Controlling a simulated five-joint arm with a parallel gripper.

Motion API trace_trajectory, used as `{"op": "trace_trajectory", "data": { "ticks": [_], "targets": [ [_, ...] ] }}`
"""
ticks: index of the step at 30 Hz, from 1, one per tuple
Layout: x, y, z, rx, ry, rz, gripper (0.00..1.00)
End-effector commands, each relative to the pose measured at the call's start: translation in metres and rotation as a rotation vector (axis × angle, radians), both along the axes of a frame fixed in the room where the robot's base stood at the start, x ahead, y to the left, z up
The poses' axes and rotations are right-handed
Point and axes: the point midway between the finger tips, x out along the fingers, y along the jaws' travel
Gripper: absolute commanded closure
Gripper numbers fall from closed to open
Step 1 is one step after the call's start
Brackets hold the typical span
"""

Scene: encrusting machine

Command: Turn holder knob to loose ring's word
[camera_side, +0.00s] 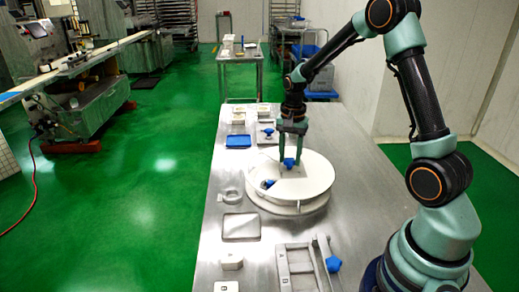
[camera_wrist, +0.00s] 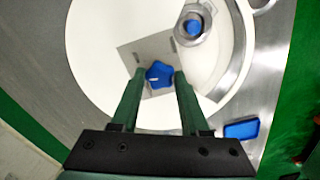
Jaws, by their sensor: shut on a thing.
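A blue star-shaped knob (camera_side: 289,163) stands on a grey plate on the white round disc (camera_side: 308,190). In the wrist view the knob (camera_wrist: 158,75) sits between the two green fingers, with a small light mark on it. My gripper (camera_side: 291,153) points down from above and is shut on the knob; the wrist view shows its fingertips (camera_wrist: 159,78) at the knob's sides. The grey plate (camera_wrist: 140,48) carries small dark marks, too blurred to read. A loose metal ring (camera_side: 231,196) lies on the table left of the disc. Any word on it is unreadable.
A blue piece sits in a round metal ring (camera_wrist: 212,22) at the disc's edge. Bare table lies right of the disc.

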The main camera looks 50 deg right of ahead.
Motion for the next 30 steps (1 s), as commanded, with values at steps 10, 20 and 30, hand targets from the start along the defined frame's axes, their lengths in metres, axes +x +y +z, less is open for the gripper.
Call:
{"op": "trace_trajectory", "data": {
  "ticks": [10,20,30],
  "targets": [
    [0.0008,0.0,0.0025,-0.001,-0.001,-0.173,1.0],
    [0.0008,-0.0001,0.0026,-0.001,-0.001,-0.338,1.0],
    [0.0008,-0.0002,0.0026,-0.001,-0.001,-0.507,1.0]
  ]
}}
